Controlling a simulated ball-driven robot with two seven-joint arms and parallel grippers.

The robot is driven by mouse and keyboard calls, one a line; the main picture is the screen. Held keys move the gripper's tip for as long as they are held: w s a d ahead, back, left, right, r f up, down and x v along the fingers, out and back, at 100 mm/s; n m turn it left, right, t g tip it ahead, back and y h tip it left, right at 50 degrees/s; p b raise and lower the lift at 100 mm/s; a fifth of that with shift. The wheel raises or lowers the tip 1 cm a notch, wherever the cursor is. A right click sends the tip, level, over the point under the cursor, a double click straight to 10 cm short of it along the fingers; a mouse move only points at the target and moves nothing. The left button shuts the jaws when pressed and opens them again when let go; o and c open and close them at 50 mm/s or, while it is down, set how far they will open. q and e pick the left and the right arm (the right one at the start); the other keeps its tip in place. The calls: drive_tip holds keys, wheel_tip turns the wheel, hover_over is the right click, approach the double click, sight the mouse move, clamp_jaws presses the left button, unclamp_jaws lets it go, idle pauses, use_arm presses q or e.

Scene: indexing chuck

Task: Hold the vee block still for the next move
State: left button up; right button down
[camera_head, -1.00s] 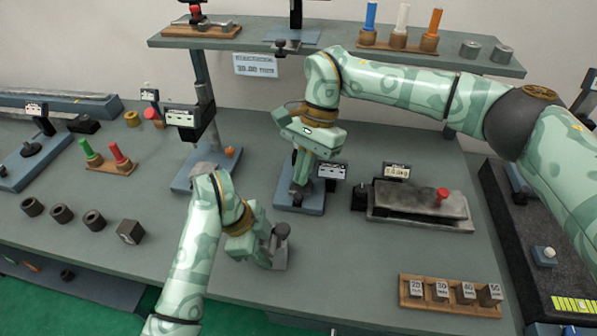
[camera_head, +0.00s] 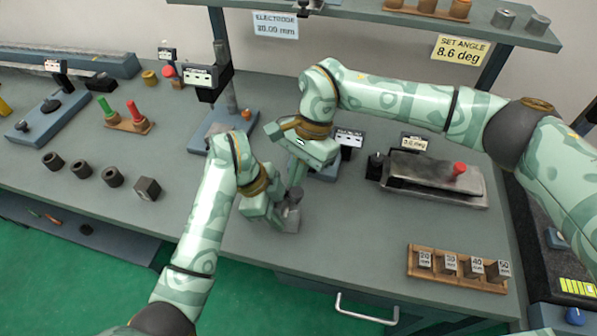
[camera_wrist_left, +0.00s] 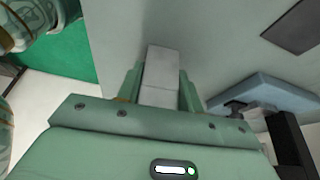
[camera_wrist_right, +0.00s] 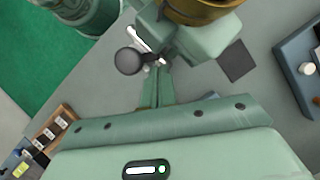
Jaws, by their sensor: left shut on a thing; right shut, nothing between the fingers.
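The grey vee block (camera_head: 291,222) is low on the near part of the bench in the head view, partly hidden by my grippers. My left gripper (camera_head: 272,212) is shut on it from the left. In the left wrist view, the pale grey block (camera_wrist_left: 160,72) sits between both fingers. A dark round knob (camera_wrist_right: 128,61) is at the block, beside a bright metal part. My right gripper (camera_head: 294,186) is shut and empty, pointing down just above the block. In the right wrist view its fingertips (camera_wrist_right: 156,72) are close beside the knob; I cannot tell whether they touch.
A sine-plate-like fixture (camera_head: 432,181) with a red knob stands to the right. A wooden rack (camera_head: 455,280) of marked blocks is near the front right edge. Several dark bushings (camera_head: 82,172) lie to the left. A stand (camera_head: 212,132) is behind. Bare bench lies right of the block.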

drive_tip(key=shift+a+n+h, duration=0.4)
drive_tip(key=shift+n, duration=0.8)
drive_tip(key=shift+s+a+n+g+h, duration=0.1)
drive_tip(key=shift+a+n+g+h, duration=0.25)
drive_tip(key=shift+n, duration=0.45)
drive_tip(key=shift+s+a, duration=0.1)
drive_tip(key=shift+a, duration=0.1)
drive_tip(key=shift+s+a, duration=0.25)
drive_tip(key=shift+a, duration=0.1)
idle(0.4)
